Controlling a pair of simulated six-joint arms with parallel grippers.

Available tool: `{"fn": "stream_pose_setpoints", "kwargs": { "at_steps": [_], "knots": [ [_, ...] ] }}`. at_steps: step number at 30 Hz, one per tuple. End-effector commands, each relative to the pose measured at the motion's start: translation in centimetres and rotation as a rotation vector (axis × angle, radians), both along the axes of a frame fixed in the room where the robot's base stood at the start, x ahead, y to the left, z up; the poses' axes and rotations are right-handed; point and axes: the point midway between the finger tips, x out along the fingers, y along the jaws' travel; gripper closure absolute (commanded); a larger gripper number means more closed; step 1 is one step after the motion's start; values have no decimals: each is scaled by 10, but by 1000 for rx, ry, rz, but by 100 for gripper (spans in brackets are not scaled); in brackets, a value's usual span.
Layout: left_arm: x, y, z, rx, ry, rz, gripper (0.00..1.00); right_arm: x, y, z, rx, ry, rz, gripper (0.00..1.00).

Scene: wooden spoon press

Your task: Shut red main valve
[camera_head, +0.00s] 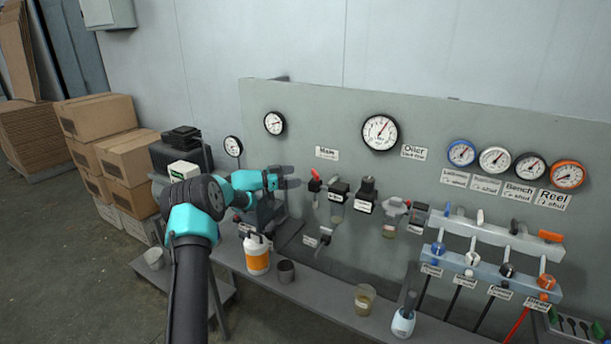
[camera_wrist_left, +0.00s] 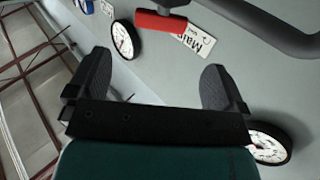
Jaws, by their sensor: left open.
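The red main valve handle (camera_head: 315,182) sits on the grey panel, below and left of the "Main" label (camera_head: 327,153). My left gripper (camera_head: 291,177) is just left of the handle, its fingers pointing right toward it. In the left wrist view, the red handle (camera_wrist_left: 160,22) lies beyond the open fingertips (camera_wrist_left: 152,78), near the top edge, with nothing between the fingers. The handle appears apart from the fingers. The "Main" label (camera_wrist_left: 195,40) is partly hidden behind it. My right gripper is not in view.
Right of the red handle are a black regulator (camera_head: 367,190) and other fittings. An orange-and-white container (camera_head: 257,254) and a dark cup (camera_head: 286,271) stand on the shelf below my arm. Coloured levers (camera_head: 550,236) line the right side. Cardboard boxes (camera_head: 98,116) stand left.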

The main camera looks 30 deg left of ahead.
Motion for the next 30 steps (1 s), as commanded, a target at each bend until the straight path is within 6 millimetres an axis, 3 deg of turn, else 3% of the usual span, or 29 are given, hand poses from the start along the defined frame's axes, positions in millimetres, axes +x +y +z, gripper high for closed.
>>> {"fn": "stream_pose_setpoints", "kwargs": {
  "at_steps": [6,12,30],
  "knots": [
    [-31,28,0,-1,1,2,2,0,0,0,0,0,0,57],
    [-46,41,0,0,0,0,2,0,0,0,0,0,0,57],
    [-48,42,0,-1,-1,0,2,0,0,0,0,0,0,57]
  ]
}}
